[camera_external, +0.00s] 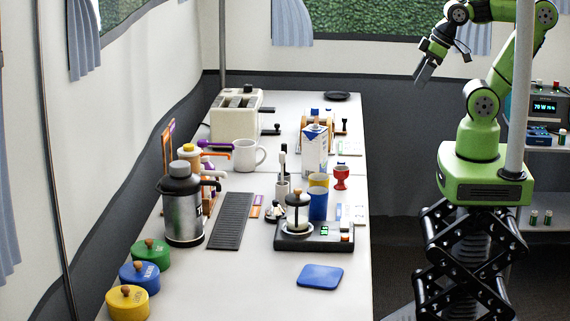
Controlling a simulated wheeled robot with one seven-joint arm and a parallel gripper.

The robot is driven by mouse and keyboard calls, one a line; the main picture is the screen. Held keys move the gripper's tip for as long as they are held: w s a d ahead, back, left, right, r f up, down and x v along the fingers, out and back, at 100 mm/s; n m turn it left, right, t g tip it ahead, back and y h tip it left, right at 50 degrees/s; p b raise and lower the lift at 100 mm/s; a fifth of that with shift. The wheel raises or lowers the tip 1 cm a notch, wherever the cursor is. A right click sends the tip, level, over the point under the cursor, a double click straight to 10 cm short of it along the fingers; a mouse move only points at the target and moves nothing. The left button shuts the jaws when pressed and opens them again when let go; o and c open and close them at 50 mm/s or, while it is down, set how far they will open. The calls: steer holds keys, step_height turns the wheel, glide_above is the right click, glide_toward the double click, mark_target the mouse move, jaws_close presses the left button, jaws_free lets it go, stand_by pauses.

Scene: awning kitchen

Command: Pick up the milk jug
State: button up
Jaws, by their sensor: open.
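A white and blue carton (315,154), which looks like a milk carton, stands upright towards the back right of the white table. No other clear milk jug shows. My gripper (420,82) is open and empty, raised in the air to the right of the table and well apart from the carton. It points down and to the left.
A toaster (236,117) stands behind the mug. A silver flask (182,212), a dark ribbed mat (231,220), a blue cup (318,204), a red egg cup (341,177) and a scale (314,240) crowd the table. Coloured canisters (140,274) and a blue pad (320,276) are in front.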

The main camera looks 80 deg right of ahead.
steer(key=w+a+f+m+g+y+b, duration=0.1)
steer(key=w+a+f+m, duration=0.25)
steer(key=w, duration=0.25)
steer(key=w+a+f+m+g+y+b, duration=0.1)
steer(key=w+a+f+m, duration=0.1)
steer(key=w+f, duration=0.35)
steer(key=m+t+y+b, duration=0.2)
steer(key=m+y+b, duration=0.1)
steer(key=m+y, duration=1.05)
glide_toward(299, 196)
steer(key=w+a+f+m+h+b, duration=0.1)
steer(key=a, duration=0.2)
steer(key=w+a+f+h+b, duration=0.1)
steer(key=w+a, duration=0.1)
steer(key=a, duration=0.2)
steer(key=w+a+f+m+h+b, duration=0.1)
steer(key=a+b, duration=0.1)
steer(key=a, duration=0.1)
steer(key=shift+w+a+f+m, duration=0.2)
steer(key=shift+a+m, duration=0.1)
steer(key=shift+a, duration=0.1)
steer(key=shift+r, duration=0.1)
steer(key=shift+c, duration=0.5)
steer(key=c, duration=1.2)
steer(key=shift+o, duration=0.2)
steer(key=shift+r, duration=0.1)
